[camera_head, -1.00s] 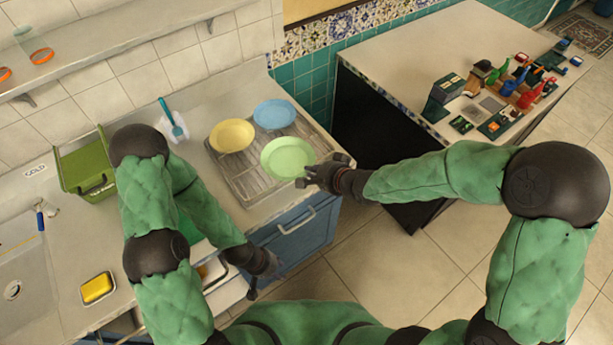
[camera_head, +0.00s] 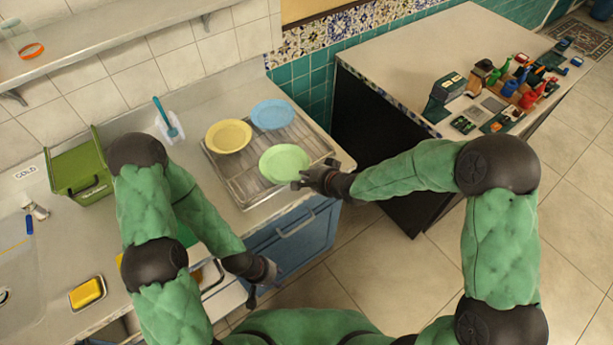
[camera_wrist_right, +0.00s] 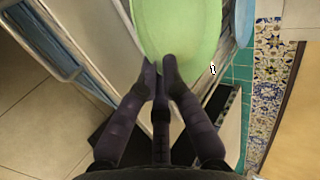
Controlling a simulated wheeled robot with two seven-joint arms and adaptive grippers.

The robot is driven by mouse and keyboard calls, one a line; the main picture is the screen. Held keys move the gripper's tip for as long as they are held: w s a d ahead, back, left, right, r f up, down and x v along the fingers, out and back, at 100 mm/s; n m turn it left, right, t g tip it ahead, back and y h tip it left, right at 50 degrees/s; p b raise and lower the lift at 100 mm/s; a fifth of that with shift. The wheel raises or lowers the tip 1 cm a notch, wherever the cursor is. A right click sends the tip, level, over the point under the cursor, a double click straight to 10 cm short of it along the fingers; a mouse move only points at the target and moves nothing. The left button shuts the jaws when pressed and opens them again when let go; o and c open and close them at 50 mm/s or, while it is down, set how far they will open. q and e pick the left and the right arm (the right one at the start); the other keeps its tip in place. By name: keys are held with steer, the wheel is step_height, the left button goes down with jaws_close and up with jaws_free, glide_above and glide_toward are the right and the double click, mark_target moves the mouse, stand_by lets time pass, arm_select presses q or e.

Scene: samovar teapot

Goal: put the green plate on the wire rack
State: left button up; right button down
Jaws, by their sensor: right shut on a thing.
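The green plate (camera_head: 284,162) is over the front right part of the wire rack (camera_head: 240,190) in the head view. My right gripper (camera_head: 303,181) is shut on its near right rim. In the right wrist view the fingertips (camera_wrist_right: 160,68) meet at the edge of the green plate (camera_wrist_right: 180,25). I cannot tell whether the plate touches the rack or hangs just above it. My left gripper (camera_head: 264,288) is open and empty, low in front of the blue cabinet, away from the plate.
A yellow plate (camera_head: 228,135) and a blue plate (camera_head: 272,114) sit at the back of the rack. A green bin (camera_head: 80,170), a blue brush (camera_head: 166,117) and a yellow sponge (camera_head: 87,292) are to the left. A second counter (camera_head: 420,60) stands at the right.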

steer(key=shift+f, duration=0.1)
steer(key=c, duration=1.4)
jaws_free()
